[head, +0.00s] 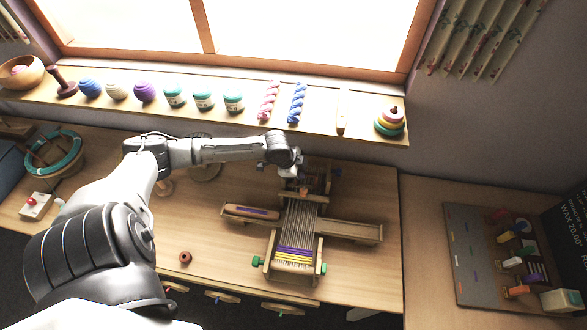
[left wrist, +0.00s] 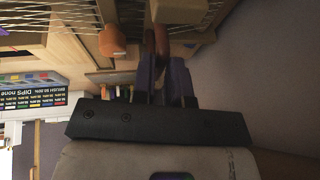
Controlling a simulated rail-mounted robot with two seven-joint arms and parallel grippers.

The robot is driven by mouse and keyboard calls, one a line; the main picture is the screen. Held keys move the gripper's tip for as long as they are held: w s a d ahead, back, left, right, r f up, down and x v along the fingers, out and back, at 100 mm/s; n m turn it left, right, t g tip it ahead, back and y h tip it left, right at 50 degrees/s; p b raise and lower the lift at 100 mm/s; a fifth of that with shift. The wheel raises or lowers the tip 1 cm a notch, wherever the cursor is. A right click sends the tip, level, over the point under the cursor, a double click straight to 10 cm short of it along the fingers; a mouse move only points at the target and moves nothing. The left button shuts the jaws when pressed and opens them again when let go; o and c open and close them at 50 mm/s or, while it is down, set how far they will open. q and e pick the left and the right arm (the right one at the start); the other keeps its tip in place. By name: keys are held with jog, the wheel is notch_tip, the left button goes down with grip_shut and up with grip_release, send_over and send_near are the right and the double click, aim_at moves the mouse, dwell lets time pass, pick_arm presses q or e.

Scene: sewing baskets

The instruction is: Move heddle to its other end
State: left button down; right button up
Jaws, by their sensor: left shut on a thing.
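The small wooden loom (head: 317,240) stands on the table, its pale warp threads running front to back, with a purple and yellow woven band (head: 295,254) at the front. The heddle (head: 311,196) appears to be the wooden crosspiece at the loom's back end, partly hidden by my left arm. My left gripper (head: 296,168) is at this back end. In the left wrist view my left gripper (left wrist: 162,55) is shut on a reddish-brown handle (left wrist: 155,38), apparently the heddle's. A rounded orange-brown knob (left wrist: 112,40) is beside it. My right gripper is out of view.
Yarn balls (head: 146,91), jars (head: 204,99) and skeins (head: 297,103) line the windowsill. A small brown ring (head: 185,257) lies on the clear table front-left.

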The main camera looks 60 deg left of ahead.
pick_arm(q)
jog(key=shift+s+a+f, duration=0.1)
jog(key=shift+a+f, duration=0.05)
jog(key=shift+f, duration=0.2)
jog(key=c, duration=1.6)
grip_release()
jog(key=o, duration=0.4)
jog(key=shift+o, duration=0.2)
jog(key=shift+r, duration=0.15)
jog(key=shift+r, duration=0.25)
jog(key=p+v, duration=0.2)
jog(key=v, duration=1.1)
jog(key=shift+p, duration=0.35)
